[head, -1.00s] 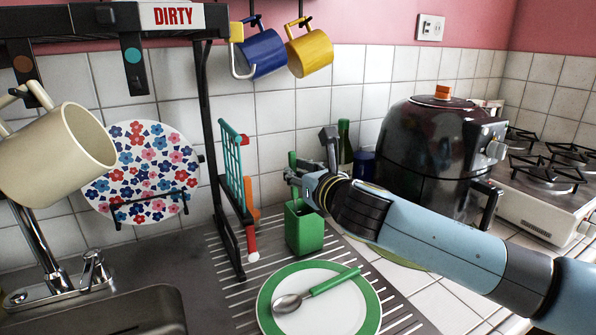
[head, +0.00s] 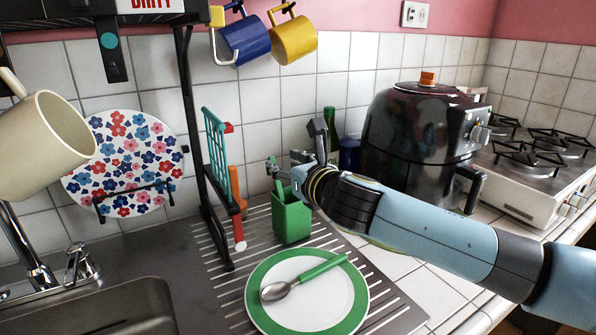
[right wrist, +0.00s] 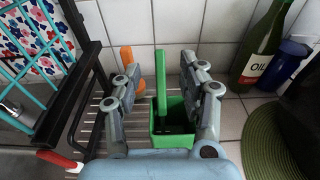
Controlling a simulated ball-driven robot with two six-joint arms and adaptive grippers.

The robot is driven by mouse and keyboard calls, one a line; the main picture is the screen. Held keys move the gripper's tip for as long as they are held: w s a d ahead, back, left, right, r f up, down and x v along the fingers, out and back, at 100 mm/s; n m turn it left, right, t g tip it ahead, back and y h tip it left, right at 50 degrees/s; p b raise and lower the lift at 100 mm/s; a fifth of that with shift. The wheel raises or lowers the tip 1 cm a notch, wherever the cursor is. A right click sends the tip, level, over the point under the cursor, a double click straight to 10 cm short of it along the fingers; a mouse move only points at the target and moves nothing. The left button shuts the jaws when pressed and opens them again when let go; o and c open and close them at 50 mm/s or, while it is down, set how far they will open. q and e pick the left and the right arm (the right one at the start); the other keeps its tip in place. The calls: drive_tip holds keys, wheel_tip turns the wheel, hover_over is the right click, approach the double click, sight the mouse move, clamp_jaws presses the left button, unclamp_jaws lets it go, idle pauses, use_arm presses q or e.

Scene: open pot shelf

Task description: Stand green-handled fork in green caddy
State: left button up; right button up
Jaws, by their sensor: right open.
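The green caddy (head: 291,222) stands upright on the ribbed drainboard; it also shows in the right wrist view (right wrist: 172,141). A green handle (right wrist: 161,85), which I take for the fork's, stands upright out of the caddy's opening. In the head view its upper part (head: 278,188) shows just above the caddy's rim. Its lower end is hidden inside. My right gripper (head: 292,152) is over the caddy. In the right wrist view its fingers (right wrist: 159,75) are spread apart, one on each side of the handle, with gaps between. My left gripper is out of view.
A green-rimmed plate (head: 264,318) with a green-handled spoon (head: 307,278) lies in front of the caddy. A black rack post (head: 200,150) and an orange-handled utensil (head: 235,185) stand to the left. A bottle (right wrist: 263,42) and dark air fryer (head: 415,140) are to the right.

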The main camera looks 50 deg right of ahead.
drive_tip(key=v, duration=1.1)
idle(0.6)
